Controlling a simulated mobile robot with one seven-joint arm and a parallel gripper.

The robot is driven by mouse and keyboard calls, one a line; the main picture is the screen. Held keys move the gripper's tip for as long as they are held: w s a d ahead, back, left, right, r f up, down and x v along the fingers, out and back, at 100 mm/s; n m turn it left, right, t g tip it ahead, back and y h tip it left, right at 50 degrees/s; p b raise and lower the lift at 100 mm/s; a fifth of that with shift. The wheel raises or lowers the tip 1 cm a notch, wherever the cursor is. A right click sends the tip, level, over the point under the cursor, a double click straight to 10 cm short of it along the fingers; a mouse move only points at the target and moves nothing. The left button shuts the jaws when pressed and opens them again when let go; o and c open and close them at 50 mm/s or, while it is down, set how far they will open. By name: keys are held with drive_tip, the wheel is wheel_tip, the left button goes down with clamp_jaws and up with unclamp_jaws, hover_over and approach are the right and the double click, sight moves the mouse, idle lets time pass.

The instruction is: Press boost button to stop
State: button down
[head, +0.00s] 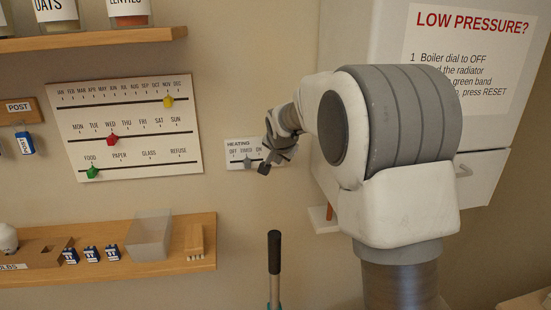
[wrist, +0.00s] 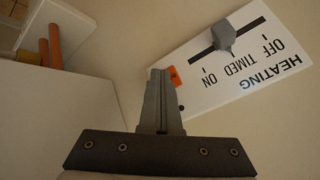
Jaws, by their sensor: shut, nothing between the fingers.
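The white HEATING panel (head: 240,154) is on the wall, with labels OFF, TIMED and ON. It shows upside down in the wrist view (wrist: 215,95). Its grey slider knob (wrist: 225,38) stands about mid-slot, in line with TIMED. An orange part (wrist: 174,77), which looks like the boost button, sits at the ON end of the panel, partly hidden by my fingers. My gripper (head: 264,171) is shut and empty at the panel's right end. Its fingertips (wrist: 160,72) overlap the edge of the orange part in the wrist view; I cannot tell whether they touch it.
The white boiler (head: 375,60) with a LOW PRESSURE notice stands right of the panel. Copper-coloured pipes (wrist: 52,45) are at its lower end. A calendar board (head: 125,125) is left of the panel.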

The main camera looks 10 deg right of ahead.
drive_tip(key=shift+s+b, duration=0.65)
drive_tip(key=shift+s, duration=0.15)
drive_tip(key=shift+s, duration=0.1)
drive_tip(key=shift+s+b, duration=1.75)
drive_tip(key=shift+s, duration=0.65)
drive_tip(key=s+f+n+g, duration=0.1)
drive_tip(key=s+n, duration=0.2)
drive_tip(key=s, duration=0.8)
drive_tip(key=s+f+n+g, duration=0.1)
drive_tip(key=s+n, duration=0.1)
drive_tip(key=s, duration=1)
drive_tip(key=s+f+n+g+y, duration=0.1)
drive_tip(key=s+n, duration=0.2)
drive_tip(key=s, duration=0.9)
drive_tip(key=shift+s+f+n, duration=0.15)
drive_tip(key=shift+f+n, duration=0.1)
drive_tip(key=shift+n, duration=0.05)
